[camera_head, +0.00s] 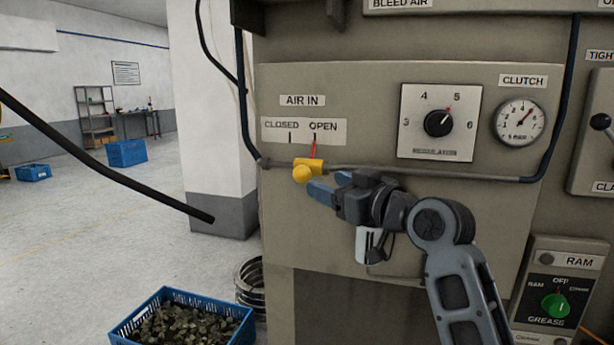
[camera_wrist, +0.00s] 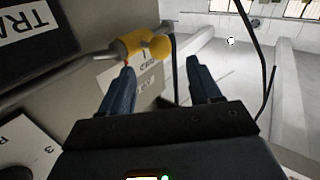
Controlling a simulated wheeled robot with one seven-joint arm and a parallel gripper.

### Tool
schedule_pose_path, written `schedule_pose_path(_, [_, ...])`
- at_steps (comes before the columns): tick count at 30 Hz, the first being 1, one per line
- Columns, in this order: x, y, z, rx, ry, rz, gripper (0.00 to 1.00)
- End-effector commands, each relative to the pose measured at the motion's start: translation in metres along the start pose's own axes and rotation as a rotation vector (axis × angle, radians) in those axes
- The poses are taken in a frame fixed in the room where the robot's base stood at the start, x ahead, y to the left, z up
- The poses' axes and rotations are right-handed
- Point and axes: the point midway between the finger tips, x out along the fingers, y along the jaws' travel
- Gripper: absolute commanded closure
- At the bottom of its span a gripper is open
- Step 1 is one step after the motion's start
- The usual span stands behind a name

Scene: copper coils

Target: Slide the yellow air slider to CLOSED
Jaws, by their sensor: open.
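The yellow air slider (camera_head: 306,169) sits on a horizontal pipe under the AIR IN label, with its round knob facing out. Its red pointer (camera_head: 314,147) lines up with the OPEN mark on the CLOSED/OPEN plate (camera_head: 304,131). My gripper (camera_head: 327,186) is just right of and below the knob, with its blue fingers pointing left toward it. In the wrist view the slider (camera_wrist: 137,46) lies just beyond the fingertips, and the knob shows between their lines. My gripper (camera_wrist: 160,75) is open, with nothing between its fingers. I cannot tell whether a fingertip touches the knob.
The pipe (camera_head: 430,173) runs right along the panel below the regulator dial (camera_head: 439,122) and clutch gauge (camera_head: 518,123). A dark hose (camera_head: 110,168) crosses the left side. A blue crate (camera_head: 183,318) of small pieces stands on the floor. The floor at left is mostly clear.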

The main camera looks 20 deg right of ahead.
Motion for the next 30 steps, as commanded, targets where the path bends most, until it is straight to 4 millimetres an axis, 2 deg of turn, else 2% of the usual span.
schedule_pose_path(9, [0.048, -0.001, -0.002, 0.000, -0.001, -0.001, 0.37])
schedule_pose_path(13, [0.061, 0.000, -0.001, 0.001, 0.000, 0.000, 0.37])
schedule_pose_path(18, [0.069, 0.000, 0.000, 0.000, 0.001, 0.001, 0.37])
schedule_pose_path(25, [0.069, 0.000, 0.000, 0.001, 0.001, 0.001, 0.38])
schedule_pose_path(30, [0.069, 0.000, 0.000, 0.001, 0.001, 0.001, 0.54])
